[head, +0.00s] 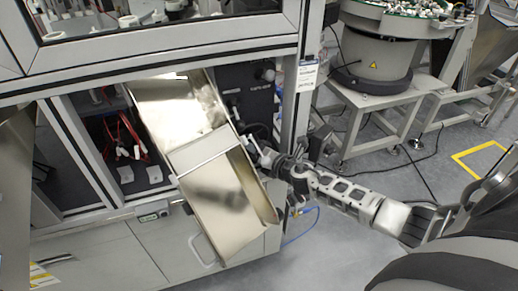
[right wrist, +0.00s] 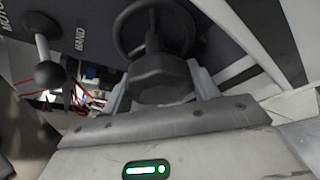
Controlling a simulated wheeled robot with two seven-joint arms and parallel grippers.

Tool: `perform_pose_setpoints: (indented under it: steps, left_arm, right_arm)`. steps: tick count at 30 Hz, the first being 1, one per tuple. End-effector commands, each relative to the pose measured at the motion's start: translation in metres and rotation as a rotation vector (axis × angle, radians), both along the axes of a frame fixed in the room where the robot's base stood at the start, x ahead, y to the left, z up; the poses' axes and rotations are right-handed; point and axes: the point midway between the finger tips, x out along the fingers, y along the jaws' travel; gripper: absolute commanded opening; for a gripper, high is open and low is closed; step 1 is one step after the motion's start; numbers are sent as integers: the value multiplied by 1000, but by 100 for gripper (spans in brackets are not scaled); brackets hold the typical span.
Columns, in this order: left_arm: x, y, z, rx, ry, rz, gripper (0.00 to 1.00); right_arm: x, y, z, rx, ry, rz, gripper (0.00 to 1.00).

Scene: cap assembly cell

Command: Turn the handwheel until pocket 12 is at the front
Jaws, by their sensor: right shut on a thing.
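The dark handwheel (right wrist: 121,36) is at the top centre of the right wrist view, in front of a dark panel. Its ring and a spoke show behind a faceted dark piece. My right gripper (right wrist: 160,82) has one finger on each side of this faceted piece and is shut on it. In the head view my right gripper (head: 254,150) reaches in from the right to the machine, beside the metal chute; the handwheel is hard to make out there. I cannot see pocket 12 or any pocket number. My left gripper is not in view.
A lever with a ball knob (right wrist: 50,74) stands left of the handwheel, near lettering that reads HAND and part of MOTOR. A wide metal chute (head: 215,190) slopes out left of my gripper. A frame post (head: 303,90) rises just right. A bowl feeder (head: 377,60) stands behind.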

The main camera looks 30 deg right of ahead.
Motion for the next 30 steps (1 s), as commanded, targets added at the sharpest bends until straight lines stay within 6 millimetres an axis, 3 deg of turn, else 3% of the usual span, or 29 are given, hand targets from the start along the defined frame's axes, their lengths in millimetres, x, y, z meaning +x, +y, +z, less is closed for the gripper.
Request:
perform_pose_setpoints:
  steps: [9,10,12,23,30]
  left_arm:
    - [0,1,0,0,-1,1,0]
    - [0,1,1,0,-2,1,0]
    - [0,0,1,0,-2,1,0]
    - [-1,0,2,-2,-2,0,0]
    - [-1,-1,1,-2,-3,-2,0]
  right_arm:
    - [-1,0,-1,-2,2,0,37]
    - [-1,0,-1,-1,2,0,65]
    - [0,0,-1,-1,2,0,82]
    - [-5,-1,1,-2,1,-1,82]
    - [-45,-2,4,-2,6,1,82]
